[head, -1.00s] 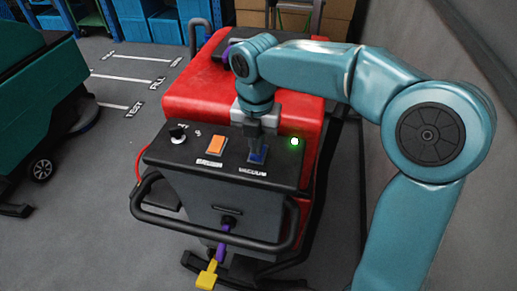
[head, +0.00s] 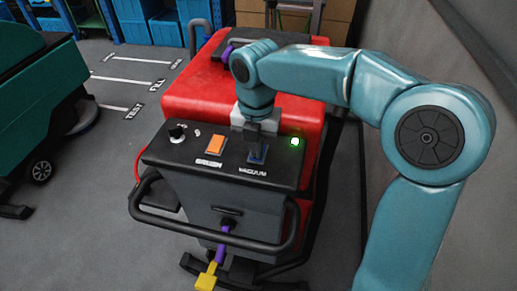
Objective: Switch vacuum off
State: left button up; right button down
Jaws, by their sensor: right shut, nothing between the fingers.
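The vacuum switch (head: 257,154) is a blue rocker on the black control panel (head: 183,152) of a red scrubber machine (head: 190,100). A white label reading VACUUM lies just below it. My right gripper (head: 258,146) comes down from above and is shut and empty. Its fingertips are right at the switch and cover its upper part. I cannot tell whether they touch it, nor which way the rocker is tipped. A green light (head: 293,144) glows to the right of the switch. My left gripper is not in view.
An orange rocker switch (head: 216,145) and a black knob (head: 178,132) sit left on the panel. A black handlebar (head: 205,232) curves in front. A purple cable with a yellow plug (head: 206,278) hangs below. A dark green machine (head: 40,100) stands left.

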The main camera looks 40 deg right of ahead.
jog(key=shift+w+d+r+p, duration=0.1)
jog(key=shift+w+r+p, duration=0.05)
jog(key=shift+r+p, duration=0.6)
jog(key=shift+s+r+p, duration=0.2)
jog(key=shift+r+p, duration=0.95)
notch_tip(320, 180, up, 2)
jog(key=shift+w+r+p, duration=0.1)
jog(key=shift+w+p, duration=0.05)
jog(key=shift+p, duration=0.9)
jog(key=shift+r+p, duration=0.45)
jog(key=shift+r, duration=0.05)
jog(key=shift+f, duration=0.1)
